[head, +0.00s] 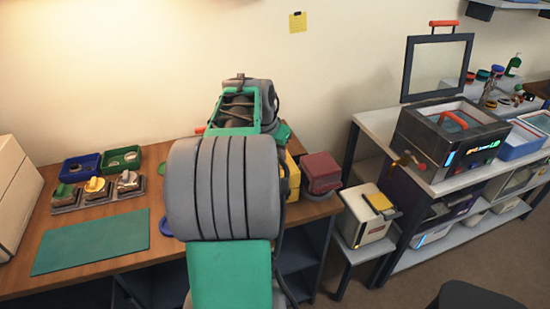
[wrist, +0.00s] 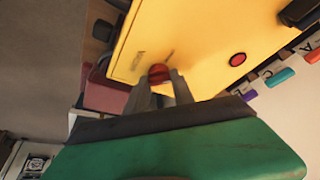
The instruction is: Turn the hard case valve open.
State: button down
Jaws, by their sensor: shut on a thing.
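The hard case (wrist: 200,35) is yellow and fills the upper middle of the wrist view. In the head view a strip of the yellow case (head: 293,178) shows beside my arm, which hides the rest. The valve (wrist: 158,71) is a small round red knob on the case face. My gripper (wrist: 161,80) has its two grey fingertips on either side of the valve and is shut on it. Faint marks show on the face by the valve, too blurred to read. My gripper is hidden behind my arm in the head view.
A second red round part (wrist: 238,59) sits on the case face to the right. A dark red box (head: 321,172) stands right of the case. Coloured lettered tabs (wrist: 281,77) lie at the wrist view's right. A green mat (head: 90,243) lies on the wooden bench.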

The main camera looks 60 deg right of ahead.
aim_at(280, 169)
jog(key=n+t, duration=0.1)
jog(key=n, duration=0.1)
jog(key=n+b, duration=0.1)
jog(key=n, duration=0.1)
jog(key=shift+s+n+t, duration=0.2)
jog(key=shift+n+t, duration=0.1)
jog(key=shift+t, duration=0.1)
jog(key=n, duration=0.2)
jog(key=n+t+y, duration=0.1)
jog(key=n, duration=0.1)
jog(key=shift+d+n+t, duration=0.1)
jog(key=shift+n+t, duration=0.2)
jog(key=c, duration=1.1)
grip_release()
jog(key=v, duration=0.8)
jog(key=shift+d+p, duration=0.15)
jog(key=shift+p, duration=0.2)
jog(key=shift+y, duration=0.3)
